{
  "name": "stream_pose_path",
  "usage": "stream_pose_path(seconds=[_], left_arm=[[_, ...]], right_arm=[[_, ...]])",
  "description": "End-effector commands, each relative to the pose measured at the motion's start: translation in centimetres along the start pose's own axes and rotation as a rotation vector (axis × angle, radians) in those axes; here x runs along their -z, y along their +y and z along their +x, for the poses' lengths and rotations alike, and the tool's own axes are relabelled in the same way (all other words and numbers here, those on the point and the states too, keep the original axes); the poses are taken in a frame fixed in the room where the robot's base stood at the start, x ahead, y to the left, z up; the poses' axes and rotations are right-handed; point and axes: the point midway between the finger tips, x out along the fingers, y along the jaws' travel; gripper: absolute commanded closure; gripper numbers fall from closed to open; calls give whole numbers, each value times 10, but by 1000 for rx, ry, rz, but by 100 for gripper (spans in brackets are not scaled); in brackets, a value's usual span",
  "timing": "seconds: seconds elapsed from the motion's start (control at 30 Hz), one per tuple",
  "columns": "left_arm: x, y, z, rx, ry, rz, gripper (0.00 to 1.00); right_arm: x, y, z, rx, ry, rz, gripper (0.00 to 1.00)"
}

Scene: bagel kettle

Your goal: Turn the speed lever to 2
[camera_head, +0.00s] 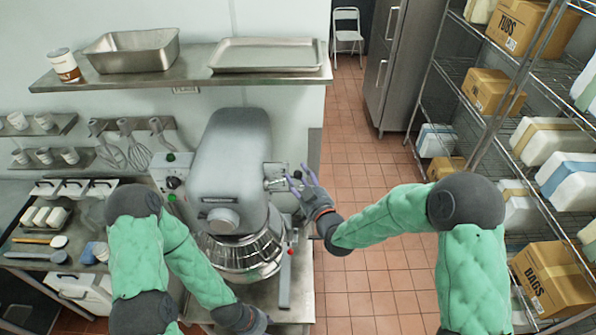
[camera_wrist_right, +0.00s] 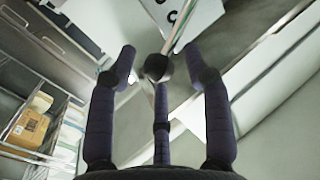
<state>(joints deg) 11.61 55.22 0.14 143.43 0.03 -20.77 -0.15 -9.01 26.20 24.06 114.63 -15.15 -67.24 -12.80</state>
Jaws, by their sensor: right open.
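The large grey stand mixer (camera_head: 228,150) stands in the middle of the head view, with a metal bowl (camera_head: 240,252) under its head. On its right side is a small plate with the speed lever (camera_head: 276,184). In the right wrist view the lever shows as a thin metal rod with a dark round knob (camera_wrist_right: 156,68), running up to a pale plate with dark marks (camera_wrist_right: 182,14). My right gripper (camera_head: 298,181) is open at the lever; its fingers (camera_wrist_right: 160,58) stand around the knob. Contact cannot be told. My left gripper (camera_head: 252,321) is low by the bowl, its fingers partly hidden.
A wall shelf (camera_head: 190,75) with a metal pan and tray hangs above the mixer. A red-tipped upright handle (camera_head: 287,272) stands right of the bowl. Wire racks with boxes (camera_head: 552,280) line the far right. Tiled floor (camera_head: 370,285) is open between.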

Motion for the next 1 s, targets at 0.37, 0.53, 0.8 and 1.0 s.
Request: stream_pose_path(seconds=[0.37, 0.53, 0.8, 1.0], left_arm=[[0, 2, -5, 0, 0, 0, 56], [0, 2, -5, 0, 0, 0, 56], [0, 2, -5, 0, 0, 0, 56], [0, -1, 2, 0, 0, 0, 56]], right_arm=[[0, 0, 16, 1, 0, 0, 50], [0, 0, 16, 1, 0, 0, 50], [0, 0, 16, 1, -1, 0, 100], [-4, 0, 16, 0, 4, 10, 100]])
